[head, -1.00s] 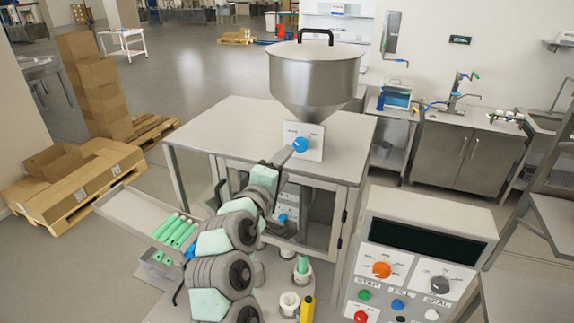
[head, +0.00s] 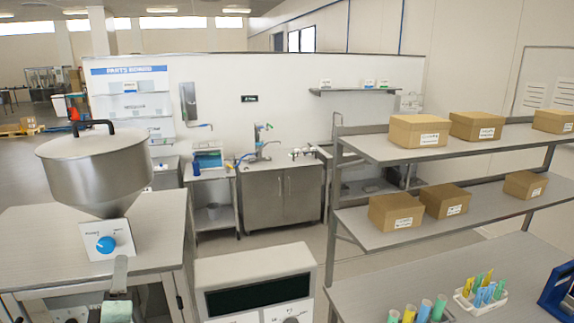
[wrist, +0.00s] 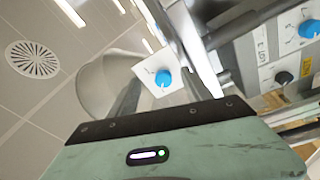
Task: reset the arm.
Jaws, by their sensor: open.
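My gripper (wrist: 165,82) shows in the wrist view with its two grey fingers spread apart. A blue knob (wrist: 163,77) on a white plate appears between them. Nothing shows held in the fingers. In the head view my gripper (head: 118,274) is at the lower left, just below the blue knob (head: 106,244) of the metal hopper (head: 95,172). I cannot tell whether a finger touches the knob. The rest of my arm is mostly cut off by the bottom edge.
The hopper stands on a grey-topped machine (head: 160,231). A control box (head: 253,265) is to its right. Shelves (head: 375,235) with cardboard boxes stand at the right, above a bench with tubes in a rack (head: 480,292). Open floor lies between machine and sink cabinet (head: 282,200).

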